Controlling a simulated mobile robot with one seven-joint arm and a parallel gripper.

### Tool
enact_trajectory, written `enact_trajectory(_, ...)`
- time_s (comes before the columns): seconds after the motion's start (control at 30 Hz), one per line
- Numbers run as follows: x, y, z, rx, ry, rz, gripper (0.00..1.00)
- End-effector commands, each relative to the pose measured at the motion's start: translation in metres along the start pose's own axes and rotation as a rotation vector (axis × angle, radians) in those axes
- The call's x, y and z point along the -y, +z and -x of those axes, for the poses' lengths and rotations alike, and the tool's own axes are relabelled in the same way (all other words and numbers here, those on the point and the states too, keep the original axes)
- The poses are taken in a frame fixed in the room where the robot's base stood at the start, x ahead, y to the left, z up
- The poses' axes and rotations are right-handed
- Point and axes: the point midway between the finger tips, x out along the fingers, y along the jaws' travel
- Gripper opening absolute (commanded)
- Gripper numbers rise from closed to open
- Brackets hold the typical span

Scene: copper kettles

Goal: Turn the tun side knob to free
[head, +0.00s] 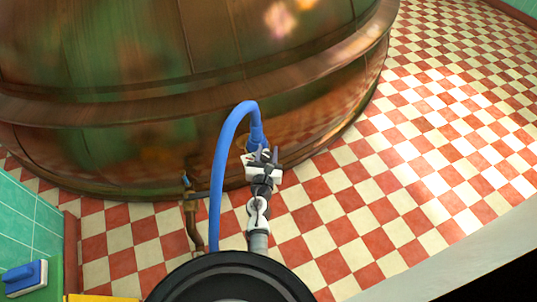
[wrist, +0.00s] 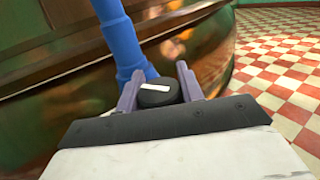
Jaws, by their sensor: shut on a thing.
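The tun (head: 150,70) is a large, rounded, copper-brown vessel filling the upper left of the head view. Its side knob (wrist: 158,94) is black and round with a white bar mark, seen in the wrist view between my two fingers. The white bar lies nearly level there, its right end slightly higher. My gripper (wrist: 159,80) is shut on the knob, one finger on each side. In the head view my gripper (head: 262,157) is at the tun's lower side and hides the knob.
A thick blue hose (head: 219,160) arches close left of my gripper and comes down behind the knob. A brown pipe (head: 191,215) stands further left. A blue-topped thing (head: 22,276) is at the lower left. The red-and-cream checked floor (head: 440,130) is clear on the right.

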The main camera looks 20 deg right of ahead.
Motion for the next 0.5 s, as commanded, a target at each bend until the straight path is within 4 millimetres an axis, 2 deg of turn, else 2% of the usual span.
enact_trajectory(0.2, -0.0017, -0.0026, 0.0002, 0.000, 0.146, 0.000, 0.14)
enact_trajectory(0.5, -0.0042, -0.0010, 0.0005, 0.000, 0.259, 0.001, 0.14)
